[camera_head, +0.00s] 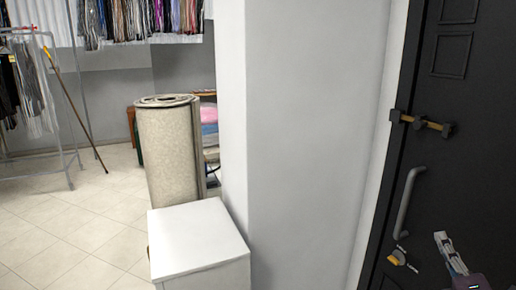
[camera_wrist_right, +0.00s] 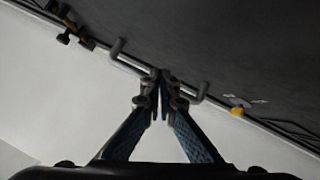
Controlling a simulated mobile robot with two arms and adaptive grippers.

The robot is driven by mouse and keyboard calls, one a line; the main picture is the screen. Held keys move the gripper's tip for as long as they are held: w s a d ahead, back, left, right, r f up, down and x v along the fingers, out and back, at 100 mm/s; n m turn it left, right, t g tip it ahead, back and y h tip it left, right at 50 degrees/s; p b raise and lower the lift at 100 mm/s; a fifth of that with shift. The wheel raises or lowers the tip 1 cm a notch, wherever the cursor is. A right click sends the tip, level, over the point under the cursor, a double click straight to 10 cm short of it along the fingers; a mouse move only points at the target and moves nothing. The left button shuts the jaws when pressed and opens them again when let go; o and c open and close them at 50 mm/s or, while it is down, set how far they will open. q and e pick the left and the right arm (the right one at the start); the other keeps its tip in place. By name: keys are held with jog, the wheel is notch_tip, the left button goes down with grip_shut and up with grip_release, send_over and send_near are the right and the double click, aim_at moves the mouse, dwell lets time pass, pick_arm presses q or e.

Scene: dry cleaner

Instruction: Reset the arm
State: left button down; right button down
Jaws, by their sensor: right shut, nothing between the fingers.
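My right gripper (camera_head: 441,240) shows at the lower right of the head view, in front of a black door (camera_head: 470,150). In the right wrist view its two fingers (camera_wrist_right: 158,90) meet at the tips, shut and empty. The door's grey bar handle (camera_head: 408,203) is up and to the left of the gripper in the head view. In the wrist view the handle (camera_wrist_right: 122,52) passes behind the fingertips; I cannot tell whether they touch it. My left gripper is in neither view.
The door has a brass bolt (camera_head: 426,123) above the handle and a yellow knob (camera_head: 399,257) below it. A white wall (camera_head: 305,130) stands beside the door. A white box (camera_head: 198,238), a rolled carpet (camera_head: 168,152) and clothes racks (camera_head: 40,110) are left, with open tiled floor (camera_head: 75,225).

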jog(key=s+a+f+m+g, duration=0.5)
jog(key=s+a+f+m, duration=0.15)
jog(key=f, duration=0.45)
jog(key=s+a+f+m+g, duration=0.5)
jog(key=s+f+m, duration=0.2)
jog(key=f, duration=0.5)
jog(key=s+a+f+m+g+y, duration=0.2)
jog(key=s+a+f+m+g, duration=0.1)
jog(key=s+a, duration=0.5)
jog(key=s+a+f+m+g+y, duration=0.25)
jog(key=s+a, duration=0.35)
jog(key=s, duration=0.4)
notch_tip(320, 180, down, 26)
jog(key=g, duration=0.2)
jog(key=s+d+f, duration=0.2)
jog(key=s+f, duration=0.6)
jog(key=s, duration=0.1)
jog(key=s+d+f+n+g+h, duration=0.1)
jog(key=s+d+f, duration=0.1)
jog(key=s+f, duration=0.7)
jog(key=shift+s, duration=0.15)
